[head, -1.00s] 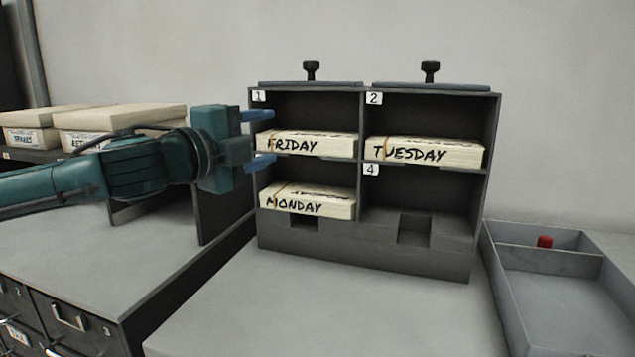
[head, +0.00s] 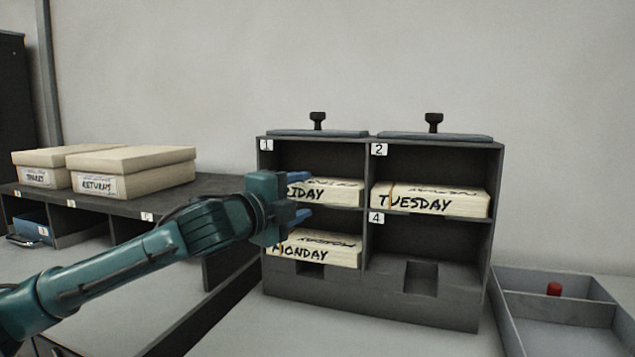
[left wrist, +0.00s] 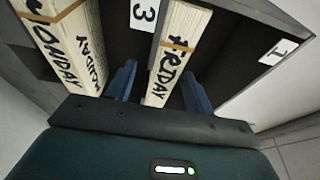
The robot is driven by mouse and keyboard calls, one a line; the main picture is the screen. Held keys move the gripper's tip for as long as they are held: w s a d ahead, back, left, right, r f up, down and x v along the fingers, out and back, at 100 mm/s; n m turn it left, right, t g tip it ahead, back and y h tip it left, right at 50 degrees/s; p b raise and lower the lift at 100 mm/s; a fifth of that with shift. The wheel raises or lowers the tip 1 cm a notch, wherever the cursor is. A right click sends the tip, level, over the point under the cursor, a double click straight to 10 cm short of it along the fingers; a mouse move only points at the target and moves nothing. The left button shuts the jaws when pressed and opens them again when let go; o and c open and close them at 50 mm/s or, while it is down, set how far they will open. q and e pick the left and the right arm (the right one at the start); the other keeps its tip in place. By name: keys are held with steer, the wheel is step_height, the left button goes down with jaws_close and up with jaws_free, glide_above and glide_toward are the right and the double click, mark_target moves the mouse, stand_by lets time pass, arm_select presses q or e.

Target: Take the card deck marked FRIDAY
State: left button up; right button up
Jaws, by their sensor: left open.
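The FRIDAY deck (head: 338,194) is a cream block of cards with black lettering, lying in compartment 1 at the rack's upper left. My left gripper (head: 304,198) is in front of its left part and hides the first letters. In the left wrist view the open fingers (left wrist: 162,88) stand on either side of the FRIDAY deck (left wrist: 181,45), one at each broad face, with the deck's end between them. I cannot tell whether either finger touches it. My right gripper is out of view.
The dark rack (head: 380,298) also holds TUESDAY (head: 430,202) in compartment 2 and MONDAY (head: 325,250) below FRIDAY. Compartment 4 is empty. A grey tray (head: 525,310) with a red piece (head: 554,289) stands right. Boxes (head: 130,172) sit on the left shelf.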

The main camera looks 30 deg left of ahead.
arm_select(q)
steer(key=w, duration=0.3)
steer(key=w+d+p, duration=0.1)
steer(key=w, duration=0.1)
steer(key=shift+r, duration=0.25)
steer(key=shift+w, duration=0.3)
jaws_close()
